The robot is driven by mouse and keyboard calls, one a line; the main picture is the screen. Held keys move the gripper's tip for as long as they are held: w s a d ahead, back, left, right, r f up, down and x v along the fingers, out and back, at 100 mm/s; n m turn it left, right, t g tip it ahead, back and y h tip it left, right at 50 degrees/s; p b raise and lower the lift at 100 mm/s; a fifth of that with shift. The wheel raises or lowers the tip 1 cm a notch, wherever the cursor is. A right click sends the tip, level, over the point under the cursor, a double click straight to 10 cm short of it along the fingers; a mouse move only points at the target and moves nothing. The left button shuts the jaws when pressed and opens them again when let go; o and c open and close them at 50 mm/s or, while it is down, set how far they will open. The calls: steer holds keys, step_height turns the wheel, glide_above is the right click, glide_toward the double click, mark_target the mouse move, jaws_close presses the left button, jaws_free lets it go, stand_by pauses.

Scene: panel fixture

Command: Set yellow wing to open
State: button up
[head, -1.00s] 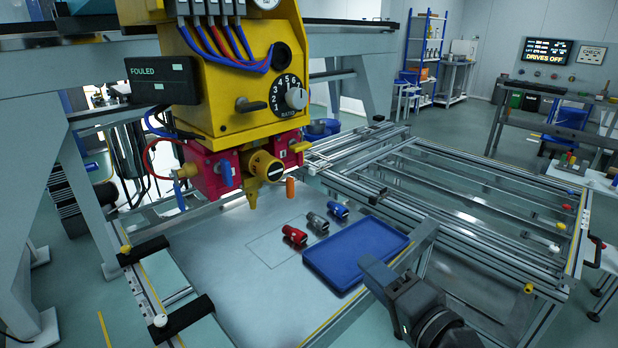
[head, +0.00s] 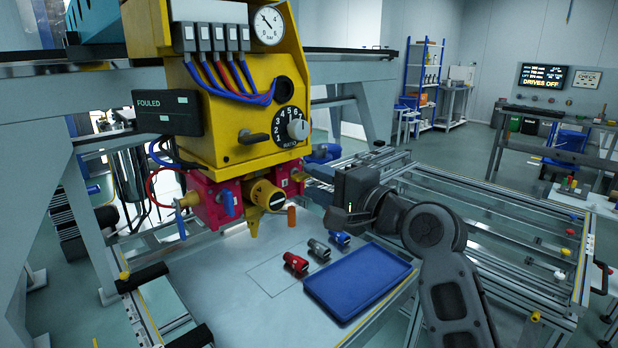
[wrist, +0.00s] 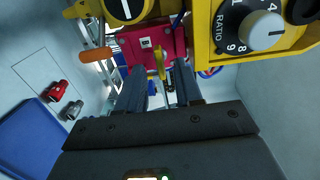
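The yellow wing (wrist: 160,62) is a slim lever on the front of a magenta block (wrist: 150,42) in the wrist view. It points roughly up and down there. In the head view it shows small on the right-hand magenta block (head: 298,177) under the yellow housing. My gripper (wrist: 162,82) is open, with one finger on each side of the wing's line in the wrist view. I cannot tell whether either finger touches it. In the head view my gripper (head: 316,176) comes from the right, close to that block, and its fingertips are hard to make out.
An orange handle (head: 292,218) hangs nearby, beside a yellow round valve (head: 265,193). The ratio knob (head: 298,129) sits above. A blue wing (head: 229,204) is on the left block. Below lie red (head: 296,263), grey and blue cylinders and a blue tray (head: 358,283).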

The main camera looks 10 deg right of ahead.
mark_target(299, 175)
steer(key=shift+x, duration=1.25)
steer(key=shift+c, duration=0.5)
jaws_close()
